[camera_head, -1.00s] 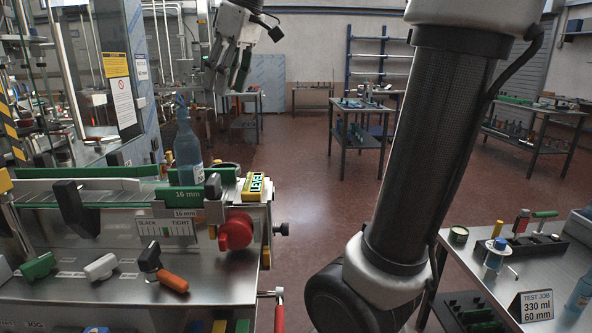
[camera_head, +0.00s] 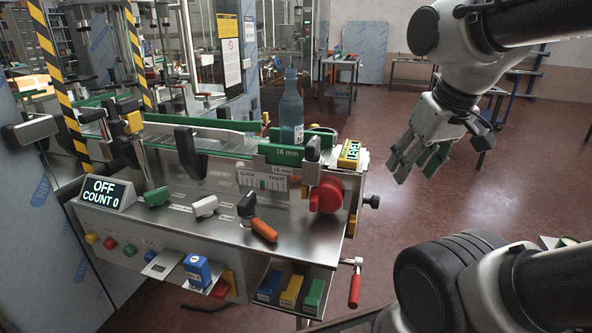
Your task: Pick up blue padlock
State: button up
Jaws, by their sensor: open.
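A small blue block-like thing with a pale label, which looks like the blue padlock (camera_head: 197,272), sits at a small metal ledge (camera_head: 163,264) on the front of the machine, low and left of centre. Its shackle is too small to make out clearly. A second blue item (camera_head: 268,287) lies in the lower shelf of the machine, so I cannot be fully sure which is the padlock. My gripper (camera_head: 412,166) is open and empty. It hangs in the air right of the machine, well above and to the right of both blue things, touching nothing.
The machine's steel top (camera_head: 180,222) carries handles, a red knob (camera_head: 326,196) and a blue bottle (camera_head: 291,110). A yellow and a green block stand in the lower shelf. A red-handled crank (camera_head: 354,288) sticks out at its right.

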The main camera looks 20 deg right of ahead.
aim_at(196, 268)
jog(key=k+z, duration=0.1)
jog(key=z, duration=2.85)
jog(key=j+z, duration=0.15)
jog(key=z, duration=1.55)
jog(key=k+l+u, duration=0.1)
jog(key=l+u, duration=0.15)
jog(key=l, duration=0.15)
jog(key=k+l+u, duration=0.25)
jog(key=i+l+u, duration=0.1)
jog(key=u, duration=4.35)
